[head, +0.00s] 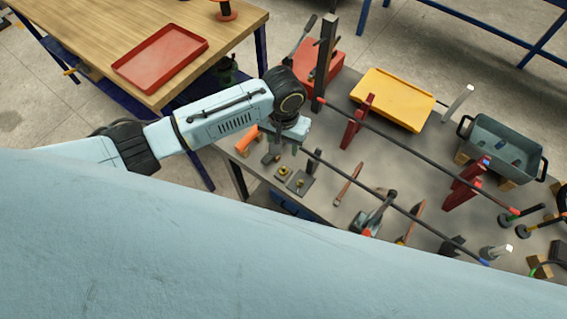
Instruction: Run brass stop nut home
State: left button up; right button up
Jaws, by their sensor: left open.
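Two small brass-coloured pieces sit on dark plates on the grey bench: one brass piece (282,171) nearer the bench's left end, the other brass piece (300,184) just right of it. They are too small to tell which is the stop nut. A dark rod (385,196) starts close to my left gripper and runs to the lower right. My left gripper (284,149) is open, pointing down over the left end of the bench, just above the brass pieces in the picture. Its fingertips are small and partly hidden. My right gripper is out of view.
A second dark rod (420,157) runs parallel through red supports (356,122). A yellow tray (393,98) and a grey bin (503,149) stand behind. Hand tools lie around the front rod. A wooden table (110,30) with a red tray (160,57) is at left.

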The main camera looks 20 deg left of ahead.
aim_at(283, 167)
pick_arm(q)
notch_tip(283, 167, down, 13)
jog(key=shift+b, duration=0.85)
jog(key=c, duration=1)
jog(key=shift+m, duration=0.4)
